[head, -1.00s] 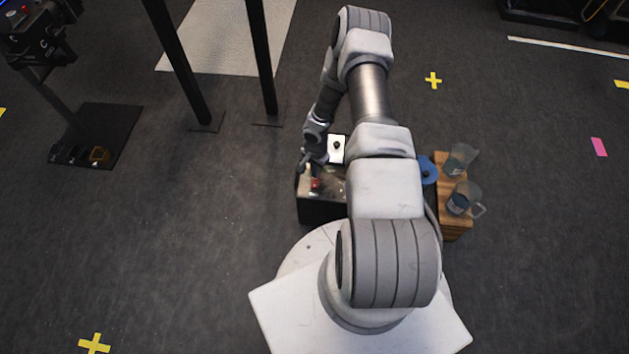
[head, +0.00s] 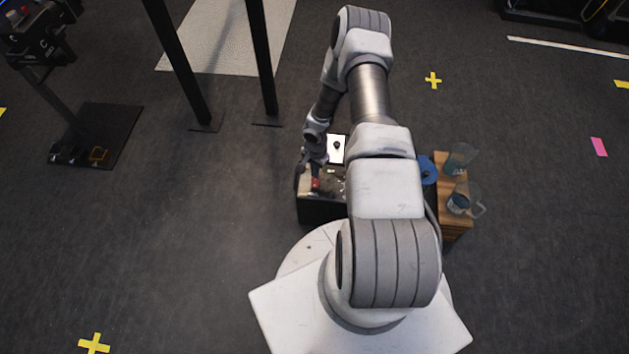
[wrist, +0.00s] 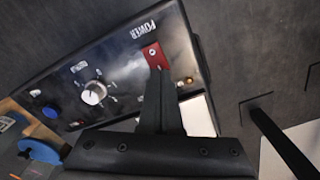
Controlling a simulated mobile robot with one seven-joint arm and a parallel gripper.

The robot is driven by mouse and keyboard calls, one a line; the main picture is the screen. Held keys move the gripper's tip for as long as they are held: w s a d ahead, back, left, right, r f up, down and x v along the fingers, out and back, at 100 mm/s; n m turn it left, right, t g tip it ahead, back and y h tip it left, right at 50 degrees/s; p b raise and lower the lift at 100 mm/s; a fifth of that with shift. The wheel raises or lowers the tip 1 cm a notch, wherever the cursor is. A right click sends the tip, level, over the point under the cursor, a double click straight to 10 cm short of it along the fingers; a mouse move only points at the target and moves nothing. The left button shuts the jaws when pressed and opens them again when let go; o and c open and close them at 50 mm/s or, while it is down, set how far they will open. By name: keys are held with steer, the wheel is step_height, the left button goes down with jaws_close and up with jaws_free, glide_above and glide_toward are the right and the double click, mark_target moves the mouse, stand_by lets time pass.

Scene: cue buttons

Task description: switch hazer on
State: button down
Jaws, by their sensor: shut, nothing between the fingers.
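The hazer is a black box (head: 322,211) with a control panel (wrist: 122,62) on top. In the wrist view, a red switch (wrist: 155,55) sits beside the POWER label (wrist: 144,29). My gripper (wrist: 163,74) is shut and empty, its tips at the lower edge of the red switch. They overlap it in the picture; I cannot tell whether they press it. A small amber lamp (wrist: 188,80) is right of the tips. A silver knob (wrist: 93,92) and a blue button (wrist: 50,112) are farther left. In the head view, my gripper (head: 303,172) is over the box's left end.
A wooden block (head: 455,226) with clear jugs (head: 462,200) stands right of the box, and a blue disc (head: 428,170) lies between them. Two black posts (head: 262,60) stand behind. My arm hides part of the box.

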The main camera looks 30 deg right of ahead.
steer(key=shift+f+b, duration=0.8)
steer(key=shift+f, duration=0.1)
stand_by(0.3)
steer(key=shift+r+p, duration=2.25)
steer(key=shift+r, duration=1.3)
